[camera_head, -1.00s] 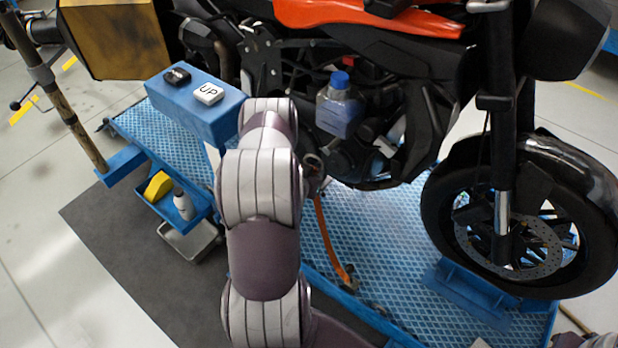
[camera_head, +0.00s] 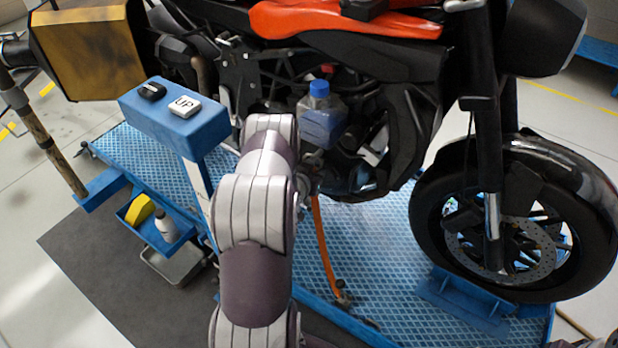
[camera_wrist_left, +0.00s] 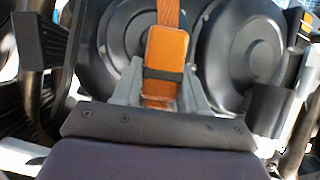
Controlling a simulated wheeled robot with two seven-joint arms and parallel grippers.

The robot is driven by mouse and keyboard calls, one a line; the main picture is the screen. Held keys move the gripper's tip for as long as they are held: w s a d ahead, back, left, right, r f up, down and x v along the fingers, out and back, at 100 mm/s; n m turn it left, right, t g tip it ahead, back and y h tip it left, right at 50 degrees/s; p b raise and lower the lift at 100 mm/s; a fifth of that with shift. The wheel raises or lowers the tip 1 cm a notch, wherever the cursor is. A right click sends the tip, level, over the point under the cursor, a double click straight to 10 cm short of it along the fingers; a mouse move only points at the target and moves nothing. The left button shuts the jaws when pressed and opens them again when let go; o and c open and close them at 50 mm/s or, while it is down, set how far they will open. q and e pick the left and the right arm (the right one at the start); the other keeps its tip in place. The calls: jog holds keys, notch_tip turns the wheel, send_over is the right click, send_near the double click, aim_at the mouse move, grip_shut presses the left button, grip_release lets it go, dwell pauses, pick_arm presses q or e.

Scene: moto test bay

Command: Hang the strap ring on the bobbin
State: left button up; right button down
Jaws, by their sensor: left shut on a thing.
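An orange strap (camera_head: 322,240) hangs from beside my left arm down to a small dark fitting near the edge of the blue lift platform. My left gripper (camera_wrist_left: 161,92) is shut on the strap's orange end piece (camera_wrist_left: 168,48), which has a black band across it. In the head view my own arm mostly hides this gripper, low against the motorcycle's engine side. I cannot make out the strap ring in either view. I cannot pick out the bobbin for sure. My right gripper is not clearly in view.
The motorcycle's round engine covers (camera_wrist_left: 240,45) lie close behind the gripper. A bottle with a blue cap (camera_head: 320,118) sits above it on the bike. The front wheel (camera_head: 515,220) stands right. A blue control box (camera_head: 165,128) and tray (camera_head: 168,240) stand left. The platform's patterned deck (camera_head: 378,245) is largely clear.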

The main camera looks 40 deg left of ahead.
pick_arm(q)
jog(key=shift+f+b, duration=0.3)
jog(key=shift+f, duration=0.05)
dwell(0.4)
jog(key=o, duration=1.2)
jog(key=p+v, duration=0.1)
jog(key=v, duration=1.1)
jog(key=shift+s+d+r, duration=0.1)
jog(key=shift+s+r, duration=0.05)
jog(key=shift+s, duration=0.15)
